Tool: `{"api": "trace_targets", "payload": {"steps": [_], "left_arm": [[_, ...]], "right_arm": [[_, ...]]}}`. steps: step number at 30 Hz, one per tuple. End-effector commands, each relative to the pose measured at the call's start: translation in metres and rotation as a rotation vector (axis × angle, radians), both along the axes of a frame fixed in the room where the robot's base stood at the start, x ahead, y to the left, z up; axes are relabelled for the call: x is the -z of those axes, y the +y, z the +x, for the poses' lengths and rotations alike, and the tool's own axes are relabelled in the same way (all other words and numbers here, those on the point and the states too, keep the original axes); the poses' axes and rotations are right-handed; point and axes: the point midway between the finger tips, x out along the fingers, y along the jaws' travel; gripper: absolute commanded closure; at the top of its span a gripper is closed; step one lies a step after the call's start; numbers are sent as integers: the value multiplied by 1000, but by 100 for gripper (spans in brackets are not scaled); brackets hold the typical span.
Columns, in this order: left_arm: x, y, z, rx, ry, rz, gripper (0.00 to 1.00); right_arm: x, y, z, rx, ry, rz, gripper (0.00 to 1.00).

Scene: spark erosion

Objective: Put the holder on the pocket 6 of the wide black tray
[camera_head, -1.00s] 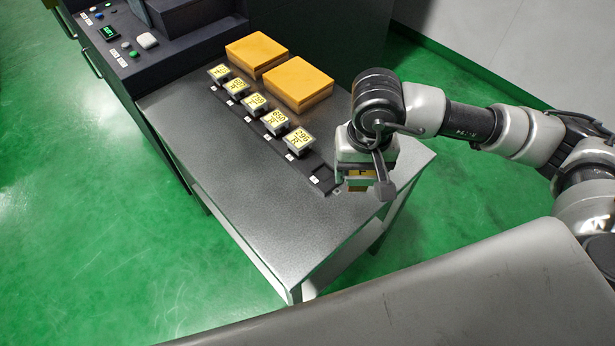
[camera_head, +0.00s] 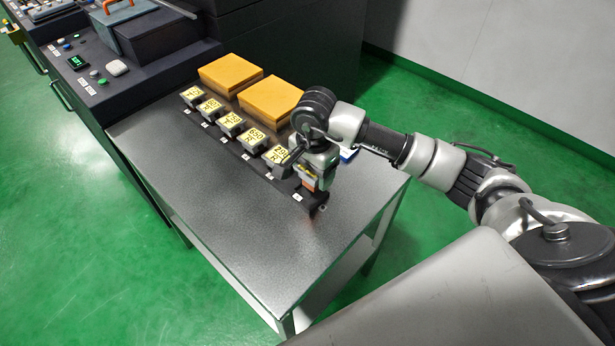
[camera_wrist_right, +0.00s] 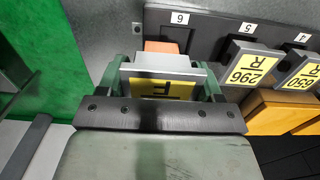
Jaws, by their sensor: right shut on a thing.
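My right gripper (camera_head: 313,180) is shut on a holder, at the near right end of the wide black tray (camera_head: 284,187). In the right wrist view the holder (camera_wrist_right: 165,68) is a grey block with a yellow label between the fingers (camera_wrist_right: 163,85); an orange-brown piece (camera_wrist_right: 160,46) shows beyond it. The holder overlaps the tray's pocket 6, below the number 6 label (camera_wrist_right: 180,18). I cannot tell whether it touches the tray. Several holders with yellow labels stand in the other pockets; the nearest reads 296 R (camera_wrist_right: 248,64). My left gripper is not in view.
Two orange-yellow blocks (camera_head: 230,73) (camera_head: 270,98) lie behind the tray on the grey metal table (camera_head: 220,200). A dark machine with a control panel (camera_head: 88,70) stands at the left. The table's front part is clear.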

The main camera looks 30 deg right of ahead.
Motion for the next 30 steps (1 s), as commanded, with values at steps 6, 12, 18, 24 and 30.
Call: {"api": "trace_targets", "payload": {"steps": [6,12,18,24,30], "left_arm": [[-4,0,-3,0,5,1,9],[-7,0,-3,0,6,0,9],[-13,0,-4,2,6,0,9],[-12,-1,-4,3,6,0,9],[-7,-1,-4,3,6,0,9]], "right_arm": [[12,2,23,-1,-3,1,79],[24,1,25,-1,1,1,79],[50,2,24,-1,0,1,79],[54,1,25,-2,-4,0,79],[58,1,25,-2,-3,-1,79]]}}
